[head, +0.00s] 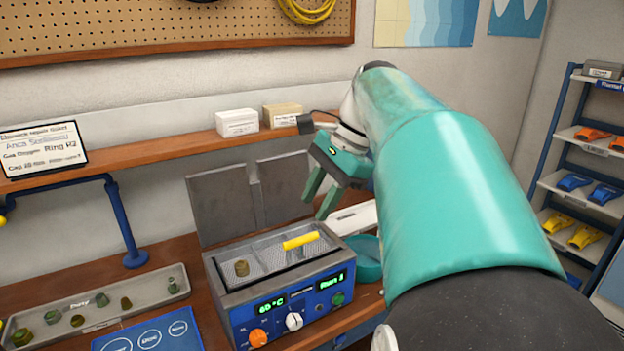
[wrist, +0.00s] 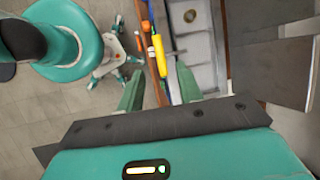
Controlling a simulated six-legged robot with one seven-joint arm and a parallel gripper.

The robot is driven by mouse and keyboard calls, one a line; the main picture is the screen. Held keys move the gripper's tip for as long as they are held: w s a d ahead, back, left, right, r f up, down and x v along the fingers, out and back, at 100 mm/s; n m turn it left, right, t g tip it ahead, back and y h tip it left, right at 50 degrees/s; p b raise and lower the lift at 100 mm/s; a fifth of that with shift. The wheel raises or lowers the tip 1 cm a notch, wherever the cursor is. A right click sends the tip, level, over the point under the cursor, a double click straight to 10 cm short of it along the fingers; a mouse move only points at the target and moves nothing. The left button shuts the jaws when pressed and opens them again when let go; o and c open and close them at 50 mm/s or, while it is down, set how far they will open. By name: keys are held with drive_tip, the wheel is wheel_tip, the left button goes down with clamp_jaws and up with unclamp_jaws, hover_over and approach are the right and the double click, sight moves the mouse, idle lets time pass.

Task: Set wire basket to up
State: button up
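The wire basket (head: 268,262) is a grey mesh tray sitting inside the open tank of a blue bath unit (head: 300,300) in the head view. A yellow bar handle (head: 300,241) is at its right part; the handle also shows in the wrist view (wrist: 160,55). A small brass-coloured part (head: 242,268) is in the basket. My gripper (head: 317,205) is above and behind the handle, apart from it, with its two green fingers spread and nothing between them. In the wrist view my gripper (wrist: 158,78) has the yellow handle beyond and roughly between its fingertips.
Two grey lid panels (head: 223,203) stand open behind the tank. A tray (head: 95,307) with several small parts lies left. A teal bowl (head: 367,262) stands right of the unit. A shelf with two small boxes (head: 237,122) runs behind, close to my gripper.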

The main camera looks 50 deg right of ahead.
drive_tip(key=v, duration=0.4)
drive_tip(key=shift+a, duration=0.1)
idle(0.4)
drive_tip(key=a+f+n+t+h, duration=0.1)
drive_tip(key=a+f+n+h, duration=0.1)
drive_tip(key=a+f+n, duration=0.7)
drive_tip(key=a+f+n+t+h, duration=0.1)
drive_tip(key=a+f+n, duration=0.9)
drive_tip(key=a, duration=0.7)
drive_tip(key=shift+s+a+n+h, duration=0.25)
drive_tip(key=shift+s+n+h, duration=0.2)
drive_tip(key=shift+n, duration=0.45)
